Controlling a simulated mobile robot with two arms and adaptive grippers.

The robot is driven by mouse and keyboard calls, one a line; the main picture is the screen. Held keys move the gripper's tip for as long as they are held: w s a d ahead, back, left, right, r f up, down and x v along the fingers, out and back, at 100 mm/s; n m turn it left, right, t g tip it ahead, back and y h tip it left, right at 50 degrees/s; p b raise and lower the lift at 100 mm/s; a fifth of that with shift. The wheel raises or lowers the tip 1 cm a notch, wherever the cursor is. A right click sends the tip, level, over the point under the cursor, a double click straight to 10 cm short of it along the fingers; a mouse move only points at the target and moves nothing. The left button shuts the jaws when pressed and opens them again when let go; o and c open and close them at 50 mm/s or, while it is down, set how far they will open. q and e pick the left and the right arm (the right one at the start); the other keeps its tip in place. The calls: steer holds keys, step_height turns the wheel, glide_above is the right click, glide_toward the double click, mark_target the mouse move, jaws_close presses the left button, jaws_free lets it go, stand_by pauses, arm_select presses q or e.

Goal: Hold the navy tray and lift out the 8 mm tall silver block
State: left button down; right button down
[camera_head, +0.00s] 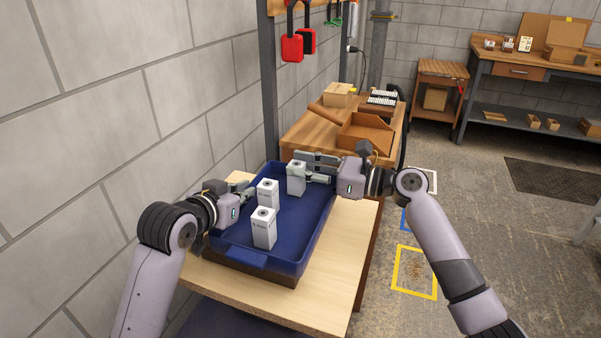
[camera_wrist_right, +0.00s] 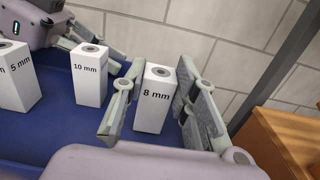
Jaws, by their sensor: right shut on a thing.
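The navy tray (camera_head: 318,222) lies on the wooden table and holds three pale silver-white blocks with round holes on top. The block labelled 8 mm (camera_wrist_right: 154,101) stands at the far end of the tray, and it also shows in the head view (camera_head: 295,183). My right gripper (camera_head: 306,170) is shut on this block, one finger on each side. I cannot tell whether the block touches the tray floor. My left gripper (camera_head: 238,192) is at the tray's left wall; its fingers are partly hidden, so its grip is unclear.
The block labelled 10 mm (camera_wrist_right: 90,75) and the block labelled 5 mm (camera_wrist_right: 14,75) stand nearer in the tray. A wall rises at the left. A workbench with an open wooden box (camera_head: 365,133) is behind. The table's near right part (camera_head: 335,265) is bare.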

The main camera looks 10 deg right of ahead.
mark_target(303, 165)
arm_select(q)
steer(key=shift+r, duration=0.1)
arm_select(e)
step_height(303, 165, up, 10)
steer(key=shift+f, duration=0.15)
arm_select(q)
steer(key=c, duration=1.7)
jaws_free()
